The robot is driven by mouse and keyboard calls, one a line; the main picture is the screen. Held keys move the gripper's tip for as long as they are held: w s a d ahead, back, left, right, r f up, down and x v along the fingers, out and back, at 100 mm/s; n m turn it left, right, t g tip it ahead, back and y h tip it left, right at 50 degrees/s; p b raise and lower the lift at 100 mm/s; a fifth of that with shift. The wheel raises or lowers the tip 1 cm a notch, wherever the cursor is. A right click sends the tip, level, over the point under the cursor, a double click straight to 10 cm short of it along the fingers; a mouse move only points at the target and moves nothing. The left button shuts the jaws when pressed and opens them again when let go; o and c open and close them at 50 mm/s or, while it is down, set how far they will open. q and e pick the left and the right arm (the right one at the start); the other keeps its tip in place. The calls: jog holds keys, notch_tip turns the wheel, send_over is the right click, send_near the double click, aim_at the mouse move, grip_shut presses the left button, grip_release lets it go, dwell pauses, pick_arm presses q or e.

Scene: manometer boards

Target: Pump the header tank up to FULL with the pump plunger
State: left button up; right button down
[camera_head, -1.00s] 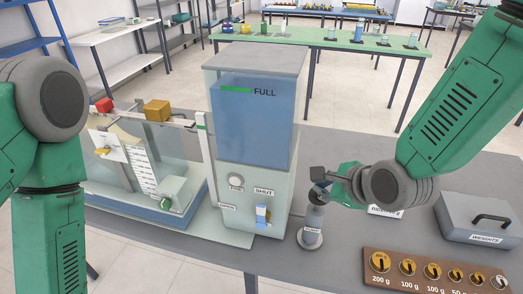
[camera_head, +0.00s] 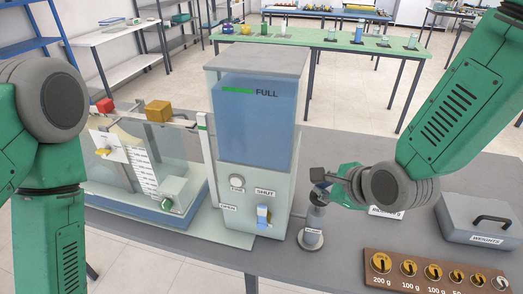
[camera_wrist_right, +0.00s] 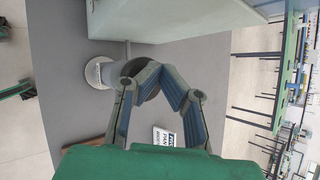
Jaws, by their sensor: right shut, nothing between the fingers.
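The header tank (camera_head: 252,140) is a tall clear box with a grey lid; blue fills it up around the green FULL mark (camera_head: 238,90), though the exact water line is hard to read. The grey pump (camera_head: 313,226) stands at its right front on a round base. The dark plunger handle (camera_head: 317,175) is on top. My right gripper (camera_head: 335,178) is shut and empty at the plunger's top, just right of it. In the right wrist view its bent fingers (camera_wrist_right: 177,92) partly cover the pump (camera_wrist_right: 120,72); whether they touch it is unclear. My left gripper is out of view.
A valve with a blue lever (camera_head: 263,216), below a SHUT label, is on the tank's front. A water trough with a balance arm (camera_head: 150,180) stands left. A wooden weight rack (camera_head: 435,270) and a grey weights case (camera_head: 485,217) lie right of the pump.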

jog(key=shift+f, duration=0.1)
jog(key=shift+s+f, duration=0.1)
jog(key=shift+f, duration=0.2)
jog(key=shift+f+b, duration=0.55)
jog(key=shift+f, duration=0.2)
dwell(0.6)
jog(key=shift+r+p, duration=1.15)
jog(key=shift+r, duration=0.1)
notch_tip(320, 180, up, 6)
jog(key=p, duration=0.5)
jog(key=shift+p, duration=0.3)
